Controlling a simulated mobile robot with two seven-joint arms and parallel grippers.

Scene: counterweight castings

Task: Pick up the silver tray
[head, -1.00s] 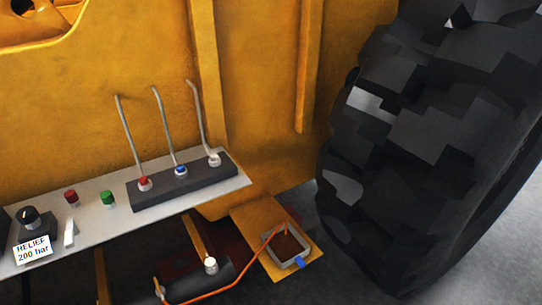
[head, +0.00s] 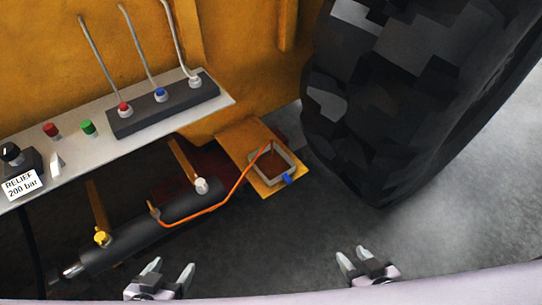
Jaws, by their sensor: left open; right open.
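The silver tray (head: 286,158) is a small square grey-walled tray with reddish-brown contents. It sits on a yellow plate (head: 231,138) right of centre, with a blue piece (head: 288,178) at its near right corner. An orange hose (head: 233,192) ends over or in it. My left gripper (head: 172,264) is open and empty at the bottom edge, nearer than the tray and to its left. My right gripper (head: 354,251) is open and empty at the bottom, nearer than the tray and to its right. Neither touches the tray.
A dark cylinder (head: 135,232) lies left of the tray, with the hose attached. A control panel (head: 118,141) with levers and buttons stands above it. A large black tyre (head: 400,110) rises close on the right. Grey floor (head: 290,225) is clear between the grippers and tray.

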